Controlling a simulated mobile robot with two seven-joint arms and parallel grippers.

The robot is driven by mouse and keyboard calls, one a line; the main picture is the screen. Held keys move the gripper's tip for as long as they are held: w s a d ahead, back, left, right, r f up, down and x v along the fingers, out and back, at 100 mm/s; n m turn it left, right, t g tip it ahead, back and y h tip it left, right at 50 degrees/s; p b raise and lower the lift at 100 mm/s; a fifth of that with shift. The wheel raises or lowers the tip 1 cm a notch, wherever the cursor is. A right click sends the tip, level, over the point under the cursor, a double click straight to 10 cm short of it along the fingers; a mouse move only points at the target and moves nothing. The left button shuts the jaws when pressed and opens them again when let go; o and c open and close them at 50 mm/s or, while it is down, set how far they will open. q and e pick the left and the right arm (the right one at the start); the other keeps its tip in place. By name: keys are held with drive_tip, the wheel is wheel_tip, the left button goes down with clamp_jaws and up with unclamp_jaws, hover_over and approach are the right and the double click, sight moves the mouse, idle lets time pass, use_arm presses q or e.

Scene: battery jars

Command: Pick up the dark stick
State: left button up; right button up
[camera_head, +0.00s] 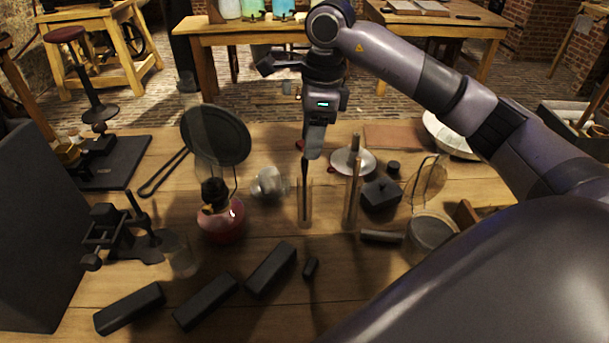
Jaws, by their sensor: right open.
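A thin dark stick (305,175) stands upright in a narrow clear glass jar (304,210) near the middle of the table. My right gripper (310,150) points straight down from above at the stick's upper end. It is open, seen nearly edge-on, with its fingers close to the stick's top. I cannot tell whether they touch it. The lower part of the stick shows only dimly through the glass. My left gripper is not in view.
A second narrow jar with a brownish stick (354,190) stands close right. A glass flask (269,184) and a red lamp (221,218) stand left. Black blocks (271,268) lie in front. A black box (381,194) and a grey cylinder (381,236) are at right.

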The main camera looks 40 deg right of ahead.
drive_tip(key=f, duration=0.3)
drive_tip(key=a+f+p, duration=0.1)
drive_tip(key=f, duration=0.1)
drive_tip(key=shift+w+f, duration=0.25)
drive_tip(key=shift+w, duration=0.15)
clamp_jaws()
